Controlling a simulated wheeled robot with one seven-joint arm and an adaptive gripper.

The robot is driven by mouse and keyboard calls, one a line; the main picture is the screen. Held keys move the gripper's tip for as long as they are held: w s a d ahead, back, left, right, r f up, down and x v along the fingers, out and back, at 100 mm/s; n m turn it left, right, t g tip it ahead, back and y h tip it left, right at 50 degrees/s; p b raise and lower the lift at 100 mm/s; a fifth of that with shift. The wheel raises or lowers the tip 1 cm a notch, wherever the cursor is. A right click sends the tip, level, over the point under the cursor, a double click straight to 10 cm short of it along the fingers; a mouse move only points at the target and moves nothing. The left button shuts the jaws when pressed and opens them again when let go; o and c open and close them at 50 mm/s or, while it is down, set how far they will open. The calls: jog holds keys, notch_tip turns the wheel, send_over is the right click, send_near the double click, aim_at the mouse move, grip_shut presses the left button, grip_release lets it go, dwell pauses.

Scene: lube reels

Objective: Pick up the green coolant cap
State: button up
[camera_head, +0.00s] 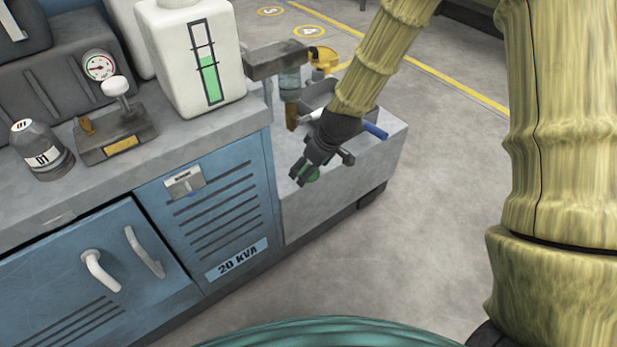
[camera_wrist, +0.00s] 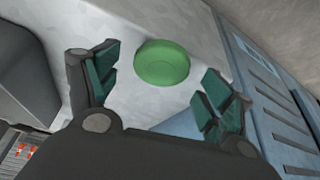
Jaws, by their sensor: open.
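The green coolant cap (camera_wrist: 162,63) is a round green disc lying on a light grey surface in the wrist view. In the head view only a small part of the green cap (camera_head: 312,174) shows, mostly hidden by my gripper (camera_head: 300,173). In the wrist view my gripper (camera_wrist: 160,85) is open, with its two fingers apart on the left and right of the picture. The cap shows between and slightly beyond the fingertips, with nothing held. I cannot tell the exact height of the fingers above the surface.
A grey tray (camera_head: 362,103) with a blue-handled tool (camera_head: 375,131) is behind my gripper on the low ledge (camera_head: 341,194). The blue cabinet (camera_head: 215,215) rises at the left. A white tank (camera_head: 188,52) stands on its top. Open floor (camera_head: 430,230) lies at the right.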

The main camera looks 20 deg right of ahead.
jog(key=shift+w+a+f, duration=0.15)
jog(key=shift+w+f, duration=0.05)
jog(key=shift+f, duration=0.4)
jog(key=c, duration=1.2)
jog(key=shift+r, duration=0.1)
